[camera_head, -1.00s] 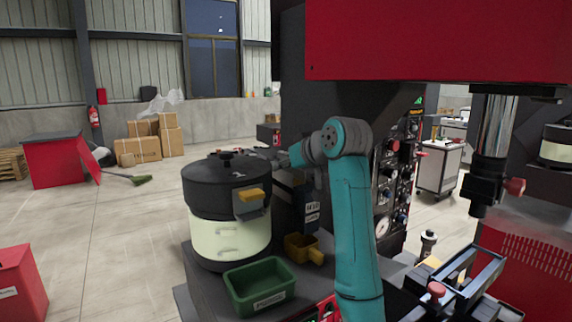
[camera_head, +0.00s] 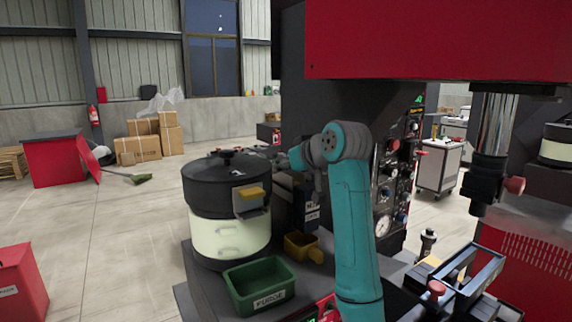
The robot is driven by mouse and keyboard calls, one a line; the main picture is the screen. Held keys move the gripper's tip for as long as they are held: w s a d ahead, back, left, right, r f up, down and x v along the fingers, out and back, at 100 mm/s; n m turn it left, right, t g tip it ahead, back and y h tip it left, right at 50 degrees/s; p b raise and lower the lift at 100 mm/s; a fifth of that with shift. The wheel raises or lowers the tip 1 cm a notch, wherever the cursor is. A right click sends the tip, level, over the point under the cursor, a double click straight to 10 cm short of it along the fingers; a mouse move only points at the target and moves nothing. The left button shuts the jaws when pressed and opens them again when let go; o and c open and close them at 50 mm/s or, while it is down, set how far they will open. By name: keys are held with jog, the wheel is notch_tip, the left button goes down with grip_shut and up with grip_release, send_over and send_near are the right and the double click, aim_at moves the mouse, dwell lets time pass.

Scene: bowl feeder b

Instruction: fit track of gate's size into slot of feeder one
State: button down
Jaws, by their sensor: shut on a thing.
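A bowl feeder (camera_head: 230,238) with a black lid and a pale lower drum stands left of centre. A yellow block (camera_head: 251,193) sits on a grey bracket on its front right side. I cannot read which feeder number it bears, and I cannot make out its slot. My teal arm reaches left behind the feeder's right side. My gripper (camera_head: 264,152) is small and dark there, at lid height by the lid's far right edge. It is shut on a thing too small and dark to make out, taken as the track. Whether it touches the feeder is unclear.
A green bin (camera_head: 261,300) labelled PURGE and a small yellow bin (camera_head: 302,247) stand on the dark bench before the feeder. A control panel with gauges (camera_head: 383,226) is behind my arm. A red press housing (camera_head: 440,40) overhangs at right. Left floor is mostly open.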

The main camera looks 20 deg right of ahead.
jog(key=shift+f, duration=1)
jog(key=c, duration=0.6)
grip_release()
jog(key=shift+s, duration=0.1)
jog(key=v, duration=1)
jog(key=shift+s+d+r, duration=0.1)
jog(key=shift+s+r, duration=0.05)
jog(key=shift+s, duration=0.15)
jog(key=shift+s+d+r, duration=0.1)
jog(key=shift+s+r, duration=0.15)
jog(key=shift+s, duration=0.2)
jog(key=shift+s, duration=0.1)
